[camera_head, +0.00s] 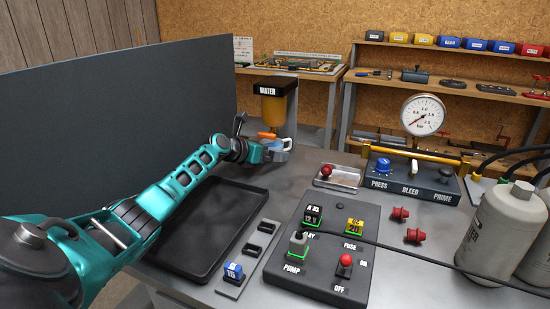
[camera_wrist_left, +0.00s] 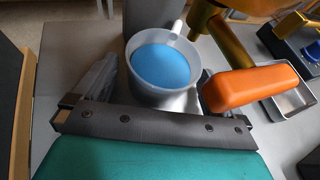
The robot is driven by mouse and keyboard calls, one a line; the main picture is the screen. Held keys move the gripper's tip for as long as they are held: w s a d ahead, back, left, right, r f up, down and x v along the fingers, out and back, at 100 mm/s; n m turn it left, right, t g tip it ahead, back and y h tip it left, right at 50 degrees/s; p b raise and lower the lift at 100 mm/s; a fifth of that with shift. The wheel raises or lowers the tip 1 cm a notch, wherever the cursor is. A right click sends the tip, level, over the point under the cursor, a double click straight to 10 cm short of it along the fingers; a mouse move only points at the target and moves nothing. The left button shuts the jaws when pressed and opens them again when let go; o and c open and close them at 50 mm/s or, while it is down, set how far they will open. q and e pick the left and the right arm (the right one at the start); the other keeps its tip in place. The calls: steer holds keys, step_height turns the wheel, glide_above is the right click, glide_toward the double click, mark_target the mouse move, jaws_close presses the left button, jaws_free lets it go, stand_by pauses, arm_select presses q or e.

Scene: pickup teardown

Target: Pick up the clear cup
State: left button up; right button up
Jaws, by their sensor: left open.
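The clear cup (camera_wrist_left: 135,88) stands upright with blue liquid (camera_wrist_left: 163,66) inside and a pale handle at its far right. In the head view the cup (camera_head: 286,142) is at the back of the bench, below the water dispenser (camera_head: 271,108), partly hidden by my gripper. My left gripper (camera_head: 270,150) is open, with its jaws (camera_wrist_left: 150,98) at the cup's near side. The left finger is beside the cup. The right finger is largely hidden by the orange tap handle (camera_wrist_left: 250,88), so contact is unclear. My right gripper is not in view.
The orange lever (camera_head: 267,135) and brass tap (camera_wrist_left: 222,42) are close to the gripper's right. A metal tray (camera_head: 347,180) with a red knob sits to the right. A dark panel (camera_head: 130,100) stands left. A black tray (camera_head: 248,200) lies in front.

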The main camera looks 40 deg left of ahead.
arm_select(q)
steer(key=c, duration=1.1)
steer(key=shift+o, duration=0.2)
steer(key=shift+r, duration=0.15)
